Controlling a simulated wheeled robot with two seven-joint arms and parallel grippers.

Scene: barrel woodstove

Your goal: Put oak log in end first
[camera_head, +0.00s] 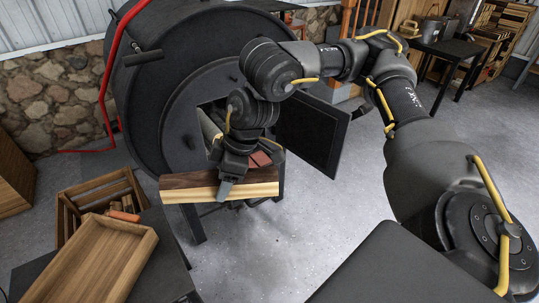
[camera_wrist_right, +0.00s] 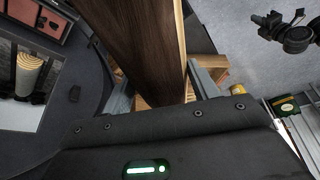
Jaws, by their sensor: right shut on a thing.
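The oak log (camera_head: 258,187), a split piece with a dark brown side and a pale side, is held crosswise in front of the stove, its length running left to right in the head view. My right gripper (camera_head: 226,187) is shut on it near its middle. The log (camera_wrist_right: 135,40) also fills the middle of the right wrist view between the fingers. The black barrel stove (camera_head: 150,85) has its door (camera_head: 312,135) swung open to the right. My right wrist hides part of the opening. My left gripper is not in view.
A pale round log (camera_wrist_right: 30,72) and red bricks (camera_wrist_right: 50,18) show inside the stove opening in the right wrist view. A wooden tray (camera_head: 105,262) lies on a dark table at lower left. A slatted crate (camera_head: 72,208) stands behind it. Floor at right of the stove is clear.

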